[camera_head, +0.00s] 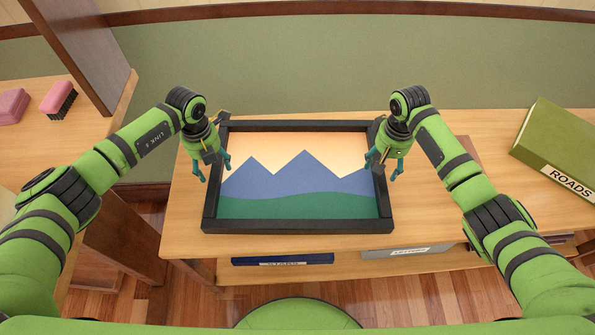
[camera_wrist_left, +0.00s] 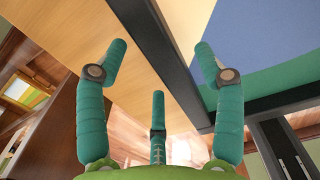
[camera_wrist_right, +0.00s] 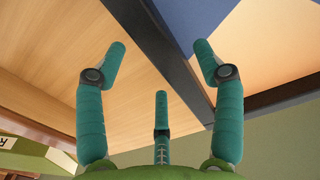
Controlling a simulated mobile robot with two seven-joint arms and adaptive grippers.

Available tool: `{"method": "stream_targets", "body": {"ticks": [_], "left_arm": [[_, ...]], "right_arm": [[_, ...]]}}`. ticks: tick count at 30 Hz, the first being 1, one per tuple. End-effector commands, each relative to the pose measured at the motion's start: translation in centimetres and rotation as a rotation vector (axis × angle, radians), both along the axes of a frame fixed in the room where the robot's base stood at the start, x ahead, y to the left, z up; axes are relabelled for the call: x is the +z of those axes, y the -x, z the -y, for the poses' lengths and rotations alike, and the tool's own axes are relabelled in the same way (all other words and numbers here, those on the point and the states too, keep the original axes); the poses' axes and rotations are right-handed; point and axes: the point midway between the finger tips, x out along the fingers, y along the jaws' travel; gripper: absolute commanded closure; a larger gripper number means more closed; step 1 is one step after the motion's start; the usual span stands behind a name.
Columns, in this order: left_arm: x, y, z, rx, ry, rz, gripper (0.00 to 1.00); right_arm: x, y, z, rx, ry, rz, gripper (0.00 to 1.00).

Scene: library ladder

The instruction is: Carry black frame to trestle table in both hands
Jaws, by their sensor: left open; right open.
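The black frame (camera_head: 298,226) holds a mountain picture and lies flat on a light wooden table top (camera_head: 440,215). My left gripper (camera_head: 214,168) is open at the frame's left side. In the left wrist view the frame's side bar (camera_wrist_left: 165,55) runs between its spread teal fingers. My right gripper (camera_head: 382,167) is open at the frame's right side, and the right wrist view shows that side bar (camera_wrist_right: 160,45) between its fingers. I cannot tell whether any fingers touch the frame. Nothing in view is clearly identified as the trestle table.
A green box labelled ROADS (camera_head: 560,155) lies at the table's right. A lower shelf holds a dark blue book (camera_head: 283,259) and a grey box (camera_head: 408,250). A wooden post (camera_head: 85,50) and a side surface with a brush (camera_head: 59,98) and pink block (camera_head: 12,105) stand left.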

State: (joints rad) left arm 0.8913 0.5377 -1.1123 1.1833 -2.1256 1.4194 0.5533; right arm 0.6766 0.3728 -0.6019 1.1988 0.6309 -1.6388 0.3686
Motion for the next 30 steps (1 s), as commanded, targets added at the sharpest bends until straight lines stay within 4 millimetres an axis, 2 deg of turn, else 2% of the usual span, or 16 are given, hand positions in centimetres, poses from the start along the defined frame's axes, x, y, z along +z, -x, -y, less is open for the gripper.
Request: {"method": "stream_targets", "body": {"ticks": [6, 14, 15, 17, 19, 30], "left_arm": [[-1.42, -0.01, 0.03, 0.0, 0.0, 0.001, 0.31], [-1.47, -0.02, 0.02, 0.0, 0.001, 0.001, 0.31], [-1.46, -0.02, 0.02, 0.0, 0.001, 0.001, 0.47], [-1.45, -0.03, 0.02, 0.0, 0.001, 0.001, 0.71], [-1.45, -0.03, 0.02, 0.0, 0.001, 0.001, 0.99], [-1.13, -0.18, 0.06, 0.0, 0.002, 0.005, 1.0]], "right_arm": [[-1.4, -0.01, -0.07, 0.001, 0.0, 0.001, 0.31], [-1.47, -0.01, -0.06, 0.001, 0.0, 0.001, 0.31], [-1.47, -0.01, -0.06, 0.001, 0.0, 0.001, 0.47], [-1.46, 0.0, -0.06, 0.001, 0.0, 0.001, 0.71], [-1.46, 0.0, -0.06, 0.001, 0.0, 0.001, 0.99], [-1.16, -0.14, -0.09, 0.001, -0.002, 0.005, 1.0]]}}
